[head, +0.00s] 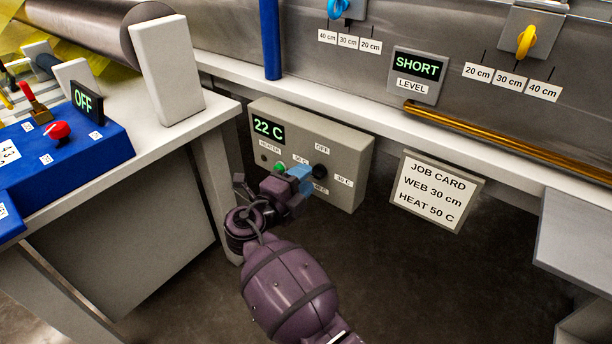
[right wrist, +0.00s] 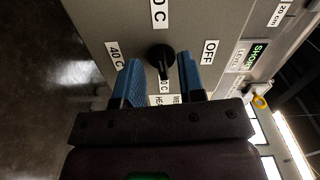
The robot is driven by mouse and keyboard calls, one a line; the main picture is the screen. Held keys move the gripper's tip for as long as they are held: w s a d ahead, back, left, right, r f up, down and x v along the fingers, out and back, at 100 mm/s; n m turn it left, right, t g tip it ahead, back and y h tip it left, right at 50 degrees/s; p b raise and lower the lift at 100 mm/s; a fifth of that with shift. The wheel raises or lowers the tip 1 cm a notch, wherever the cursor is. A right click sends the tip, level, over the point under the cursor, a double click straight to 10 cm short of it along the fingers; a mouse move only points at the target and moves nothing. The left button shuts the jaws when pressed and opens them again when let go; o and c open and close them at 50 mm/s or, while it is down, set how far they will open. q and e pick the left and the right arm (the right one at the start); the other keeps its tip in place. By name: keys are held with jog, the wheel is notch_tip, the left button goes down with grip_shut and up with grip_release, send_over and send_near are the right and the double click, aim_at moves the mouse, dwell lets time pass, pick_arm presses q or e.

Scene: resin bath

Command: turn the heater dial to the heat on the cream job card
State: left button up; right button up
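The grey heater box (head: 345,150) reads 22 C on its display (head: 267,129). Its black dial (head: 320,171) has labels OFF above, 30 C right, 40 C below and 50 C left. The cream job card (head: 436,192) says WEB 30 cm, HEAT 50 C. My right gripper (head: 300,180) is at the dial. In the right wrist view its blue fingertips (right wrist: 160,76) are open, one on each side of the dial (right wrist: 160,57), with visible gaps. The dial's bar appears to point between the fingers, toward the 30 C side. My left gripper is out of view.
The white table (head: 185,124) with a blue control panel (head: 95,150) stands at left. A brass rod (head: 510,146) runs above the job card. Dark floor lies open below the box.

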pick_arm(q)
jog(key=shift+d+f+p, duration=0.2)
jog(key=shift+p, duration=0.15)
pick_arm(e)
jog(key=v, duration=0.9)
jog(key=shift+s+a, duration=0.15)
jog(key=shift+s, duration=0.05)
